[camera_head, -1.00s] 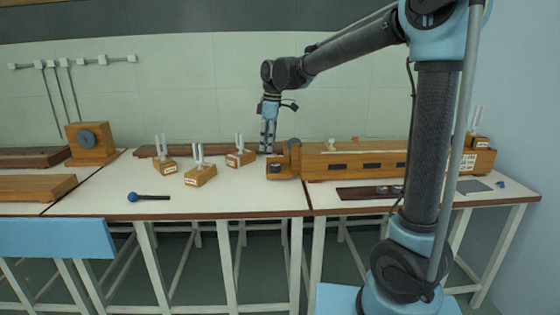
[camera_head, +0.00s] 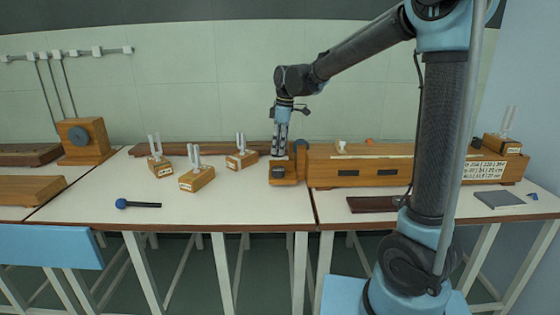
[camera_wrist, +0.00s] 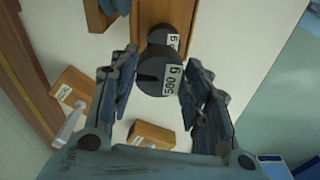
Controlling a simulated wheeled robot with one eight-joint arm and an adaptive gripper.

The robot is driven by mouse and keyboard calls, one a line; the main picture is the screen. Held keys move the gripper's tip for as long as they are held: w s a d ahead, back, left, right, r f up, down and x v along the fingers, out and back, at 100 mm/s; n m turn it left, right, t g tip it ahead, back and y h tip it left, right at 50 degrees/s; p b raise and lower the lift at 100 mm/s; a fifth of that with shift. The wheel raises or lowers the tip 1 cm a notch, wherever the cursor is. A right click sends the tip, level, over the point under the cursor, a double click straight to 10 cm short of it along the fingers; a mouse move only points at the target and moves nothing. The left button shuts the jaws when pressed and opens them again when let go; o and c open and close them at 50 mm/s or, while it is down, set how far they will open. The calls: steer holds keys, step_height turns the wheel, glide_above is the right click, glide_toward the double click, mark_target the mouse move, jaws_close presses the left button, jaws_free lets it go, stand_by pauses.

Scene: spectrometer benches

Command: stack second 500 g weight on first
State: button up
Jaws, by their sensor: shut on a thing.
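My gripper (camera_head: 279,152) points down over the wooden end block (camera_head: 284,172) of the long wooden instrument at the back of the bench. In the wrist view its two fingers (camera_wrist: 160,85) stand either side of a dark round 500 g weight (camera_wrist: 150,72) and are shut on it. Another dark weight (camera_wrist: 172,18) with a white label shows just beyond it, over the wood. The held weight partly covers it. I cannot tell whether the two touch. In the head view the weights at my fingertips are too small to make out.
A long wooden box (camera_head: 352,172) runs right from the block. Several tuning forks on wooden boxes (camera_head: 197,179) and a blue-headed mallet (camera_head: 137,204) lie to the left. A dark board (camera_head: 372,204) lies in front of the box, partly behind my arm. The bench's front middle is clear.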

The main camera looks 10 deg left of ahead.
steer(key=shift+s+a+f, duration=0.1)
steer(key=shift+s+f, duration=0.05)
steer(key=shift+f, duration=2.5)
